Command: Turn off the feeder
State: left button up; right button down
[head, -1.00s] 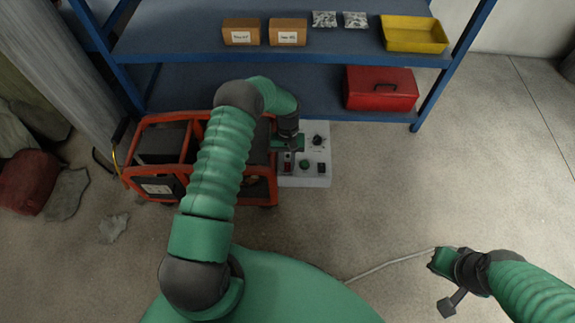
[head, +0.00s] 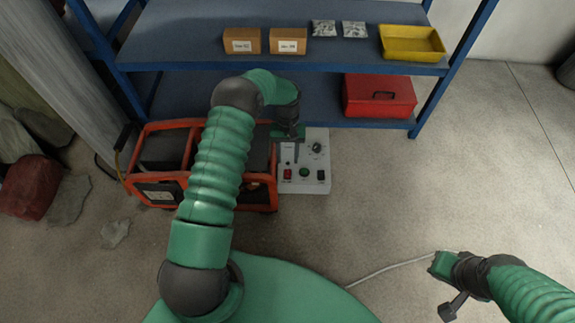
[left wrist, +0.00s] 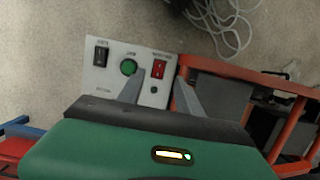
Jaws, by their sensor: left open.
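A light grey control box (head: 312,184) stands on the floor beside an orange-framed machine (head: 150,190). Its face carries a red rocker switch (head: 287,174), a green round button (head: 304,172), a black rocker switch (head: 321,175) and a black knob (head: 316,147). My left gripper (head: 291,150) is over the box's rear left part. In the left wrist view my left gripper (left wrist: 158,97) is open and empty, its fingers below the red switch (left wrist: 158,69) in the picture. The labels are too small to read. My right gripper (head: 440,264) is away at the right; its jaws are unclear.
A blue shelf (head: 200,45) stands behind the box, with cartons (head: 242,41), a yellow tray (head: 412,57) and a red toolbox (head: 380,97). A pale cable (head: 385,267) lies on the floor. Rubble (head: 68,200) lies at left. Floor right of the box is clear.

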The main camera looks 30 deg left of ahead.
pick_arm(q)
jog(key=p+v, duration=0.2)
jog(key=v, duration=0.7)
jog(key=shift+r, duration=0.2)
jog(key=s+d+r+m+t+y, duration=0.1)
jog(key=s+d+r+m+t, duration=0.2)
jog(key=s+d+r, duration=0.5)
jog(key=s+d+r+m+t+y, duration=0.1)
jog(key=s+d+r+m+t, duration=0.2)
jog(key=s+d, duration=0.5)
jog(key=w+a+p+v, duration=0.1)
jog(key=w+p+v, duration=0.1)
jog(key=p+v, duration=0.9)
jog(key=w+a+r+p+v, duration=0.1)
jog(key=w+a+p+v, duration=0.1)
jog(key=p+v, duration=1)
jog(key=shift+s+r+g, duration=0.2)
jog(key=shift+r+g, duration=0.2)
jog(key=shift+r, duration=0.2)
